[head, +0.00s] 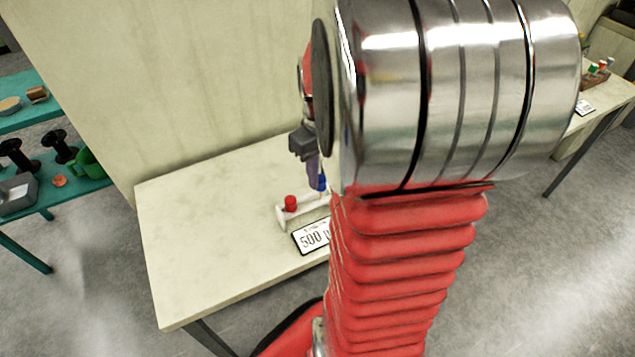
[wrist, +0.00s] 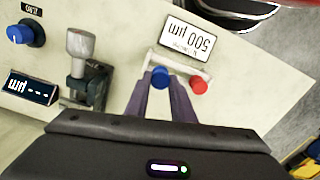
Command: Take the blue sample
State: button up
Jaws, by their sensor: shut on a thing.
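The blue sample (head: 322,182) shows as a blue cap at the white rack (head: 283,217) on the pale table. In the wrist view its blue cap (wrist: 160,77) lies between the tips of my purple fingers. My gripper (wrist: 163,88) is shut on it. In the head view my gripper (head: 314,178) points down at the rack, partly hidden by my arm. A red-capped sample (head: 290,203) stands in the rack beside the blue one. The blue sample's lower part is mostly hidden, so I cannot tell whether it is clear of the rack.
A "500 µm" plate (wrist: 188,42) lies by the rack. A teal shelf (head: 60,200) is at left; the table's left part is clear.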

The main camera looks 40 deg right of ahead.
notch_tip(320, 180, up, 7)
jog(key=shift+f, duration=0.15)
jog(key=shift+s, duration=0.1)
dwell(0.6)
